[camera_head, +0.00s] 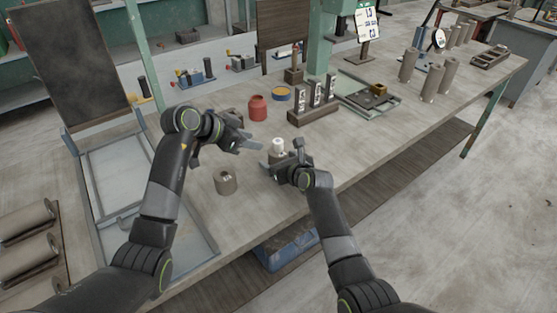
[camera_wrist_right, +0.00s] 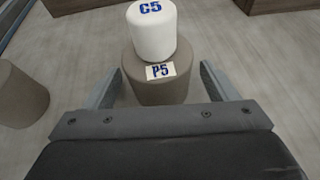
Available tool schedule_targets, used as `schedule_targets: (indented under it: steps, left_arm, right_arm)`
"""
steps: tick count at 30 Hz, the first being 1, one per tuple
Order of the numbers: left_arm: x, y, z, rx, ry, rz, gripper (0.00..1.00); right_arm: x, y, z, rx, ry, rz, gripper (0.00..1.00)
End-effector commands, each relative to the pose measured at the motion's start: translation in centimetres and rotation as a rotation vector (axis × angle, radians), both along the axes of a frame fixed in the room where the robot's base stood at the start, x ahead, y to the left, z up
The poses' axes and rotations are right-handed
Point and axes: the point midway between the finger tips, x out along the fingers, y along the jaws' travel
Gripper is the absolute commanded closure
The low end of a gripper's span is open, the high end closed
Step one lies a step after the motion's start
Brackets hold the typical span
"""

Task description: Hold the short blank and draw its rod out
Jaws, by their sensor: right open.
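A grey-brown blank labelled P5 (camera_wrist_right: 160,88) stands upright on the table, with a white rod marked C5 (camera_wrist_right: 152,30) standing out of its top. In the head view the white rod (camera_head: 278,145) shows at my right gripper (camera_head: 281,160). My right gripper is open, with one finger on each side of the blank's near part in the right wrist view; whether they touch it I cannot tell. My left gripper (camera_head: 250,143) hovers left of the rod, apart from it, and its finger gap is unclear. A second short blank (camera_head: 226,182) stands nearer the front edge.
The second blank also shows at the left of the right wrist view (camera_wrist_right: 18,95). A red jar (camera_head: 257,108), a yellow-and-blue dish (camera_head: 281,94) and a wooden rack (camera_head: 313,112) stand behind. Tall cylinders (camera_head: 438,80) stand far right. The table's right front is clear.

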Motion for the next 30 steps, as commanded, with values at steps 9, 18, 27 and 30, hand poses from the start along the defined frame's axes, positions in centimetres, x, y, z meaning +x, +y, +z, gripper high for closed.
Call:
schedule_targets:
  steps: [9,18,27,30]
  left_arm:
    - [0.0,0.0,0.0,0.0,0.0,0.0,0.64]
    - [0.0,0.0,0.0,0.0,0.0,0.0,0.64]
    - [0.0,0.0,0.0,0.0,0.0,0.0,0.64]
    - [0.0,0.0,0.0,0.0,0.0,0.0,0.64]
  right_arm:
    - [0.71,0.34,-0.33,0.0,0.0,-0.001,0.21]
    - [0.7,0.32,-0.33,0.0,0.0,-0.001,0.34]
    - [0.69,0.32,-0.34,0.0,0.0,-0.001,0.73]
    - [0.69,0.32,-0.34,0.0,0.0,-0.001,0.76]
